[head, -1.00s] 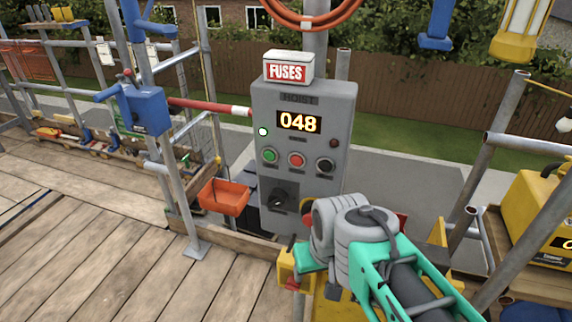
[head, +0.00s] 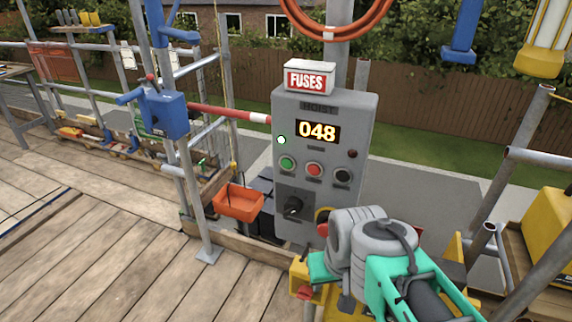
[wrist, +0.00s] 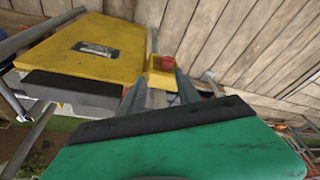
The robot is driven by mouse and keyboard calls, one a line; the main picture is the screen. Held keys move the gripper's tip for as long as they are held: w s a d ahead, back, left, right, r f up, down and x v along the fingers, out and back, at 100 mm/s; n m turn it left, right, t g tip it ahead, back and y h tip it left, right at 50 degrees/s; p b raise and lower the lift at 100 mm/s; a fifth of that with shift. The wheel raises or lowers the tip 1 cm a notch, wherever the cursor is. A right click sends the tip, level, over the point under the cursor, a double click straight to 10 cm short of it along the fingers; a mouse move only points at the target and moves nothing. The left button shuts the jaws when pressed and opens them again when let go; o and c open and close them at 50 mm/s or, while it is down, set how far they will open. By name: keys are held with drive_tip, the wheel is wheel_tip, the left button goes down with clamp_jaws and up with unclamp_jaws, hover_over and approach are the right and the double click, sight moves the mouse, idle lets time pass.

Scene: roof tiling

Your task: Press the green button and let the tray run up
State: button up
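The green button (head: 287,163) is at the left of a row of three on the grey hoist panel (head: 362,112). Nothing touches it. The display (head: 317,131) reads 048, and a small lamp (head: 281,140) left of it glows pale green. My gripper (head: 318,268) is below and in front of the panel, partly hidden behind my grey wrist. One green part with a dark pad fills the bottom of the wrist view (wrist: 180,150); its finger opening is unclear. An orange tray-like bin (head: 238,203) hangs left of the panel; I cannot tell whether it is the hoist's tray.
A red button (head: 314,169), a black button (head: 342,175) and a black rotary knob (head: 293,207) share the panel. A FUSES box (head: 309,77) sits on top. Scaffold poles stand on both sides. The plank deck (head: 110,255) at left is clear.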

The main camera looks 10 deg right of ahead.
clamp_jaws()
idle(1.3)
